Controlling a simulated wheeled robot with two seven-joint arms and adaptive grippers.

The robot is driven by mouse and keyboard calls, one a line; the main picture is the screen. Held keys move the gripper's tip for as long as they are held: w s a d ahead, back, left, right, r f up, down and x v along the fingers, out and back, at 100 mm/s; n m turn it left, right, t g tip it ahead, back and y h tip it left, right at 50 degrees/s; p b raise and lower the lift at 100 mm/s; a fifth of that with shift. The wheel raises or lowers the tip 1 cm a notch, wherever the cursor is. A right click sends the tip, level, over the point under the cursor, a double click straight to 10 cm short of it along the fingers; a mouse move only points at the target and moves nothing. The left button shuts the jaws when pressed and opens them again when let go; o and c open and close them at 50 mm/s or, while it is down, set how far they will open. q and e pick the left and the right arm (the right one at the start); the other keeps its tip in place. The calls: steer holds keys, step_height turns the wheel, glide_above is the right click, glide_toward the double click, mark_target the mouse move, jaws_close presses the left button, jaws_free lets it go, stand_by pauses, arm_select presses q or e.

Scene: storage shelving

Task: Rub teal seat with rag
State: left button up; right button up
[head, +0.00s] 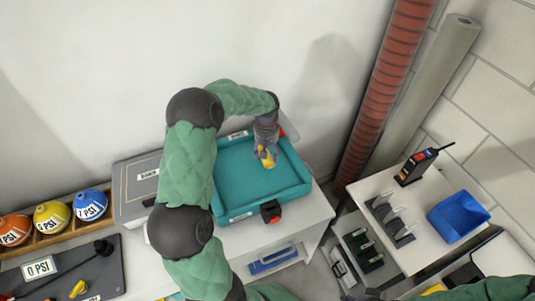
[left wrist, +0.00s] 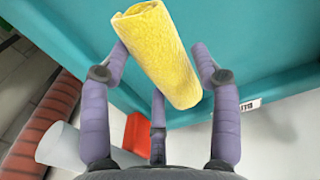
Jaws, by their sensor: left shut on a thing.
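The teal seat (head: 246,188) is a shallow teal tray-like piece with raised edges on the white table. My left gripper (head: 265,152) is over its far right part, pointing down. It is shut on a yellow rag (head: 267,160), rolled up. In the left wrist view the rag (left wrist: 160,55) sits between the purple-grey fingers of my left gripper (left wrist: 165,75), with the teal surface (left wrist: 255,40) behind it. I cannot tell whether the rag touches the seat. Part of my green right arm shows at the bottom right, but its gripper does not.
A red-and-black item (head: 271,211) stands at the seat's near edge. A grey toolbox (head: 137,185) and coloured balls (head: 52,217) are to the left. A red ribbed pipe (head: 385,95) rises at the right. A side table holds a blue bin (head: 458,215) and a radio (head: 415,165).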

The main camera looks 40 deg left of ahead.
arm_select(q)
step_height(320, 180, up, 3)
steer(key=shift+a+f+p, duration=0.1)
steer(key=shift+p, duration=0.65)
steer(key=shift+r, duration=0.4)
steer(key=shift+f, duration=0.1)
